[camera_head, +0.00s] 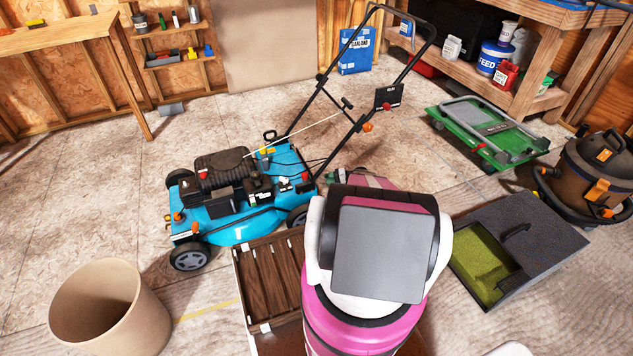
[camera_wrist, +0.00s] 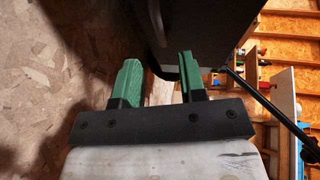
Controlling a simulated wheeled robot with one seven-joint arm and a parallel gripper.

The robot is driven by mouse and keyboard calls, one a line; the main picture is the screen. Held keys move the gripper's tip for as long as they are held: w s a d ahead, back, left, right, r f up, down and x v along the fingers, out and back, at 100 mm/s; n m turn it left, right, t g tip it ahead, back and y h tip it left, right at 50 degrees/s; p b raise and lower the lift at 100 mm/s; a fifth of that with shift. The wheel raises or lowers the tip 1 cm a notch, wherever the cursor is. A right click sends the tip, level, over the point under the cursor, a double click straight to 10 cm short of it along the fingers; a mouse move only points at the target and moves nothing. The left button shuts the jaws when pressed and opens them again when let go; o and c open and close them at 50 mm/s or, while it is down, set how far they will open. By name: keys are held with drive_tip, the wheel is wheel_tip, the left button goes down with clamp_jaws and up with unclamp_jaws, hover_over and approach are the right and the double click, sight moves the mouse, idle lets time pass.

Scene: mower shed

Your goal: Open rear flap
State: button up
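The blue lawn mower (camera_head: 240,200) stands on the floor left of centre, its black handlebar rising at its rear on the right. My pink and white arm covers the area just right of the mower in the head view. My gripper (camera_wrist: 156,76) shows two green fingers standing apart in the wrist view. A dark panel (camera_wrist: 205,35), which looks like the mower's rear flap, lies just beyond the fingertips. A dark curved edge shows between the fingers; whether they touch it I cannot tell. The flap is not distinguishable in the head view.
A wooden slatted crate (camera_head: 270,283) lies in front of the mower, and a tan bin (camera_head: 110,310) stands at lower left. A dark grey box with grass (camera_head: 515,245) and a green folding cart (camera_head: 490,130) are at right. Floor left of the mower is clear.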

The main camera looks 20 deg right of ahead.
drive_tip(key=x, duration=0.7)
drive_tip(key=shift+c, duration=0.3)
clamp_jaws()
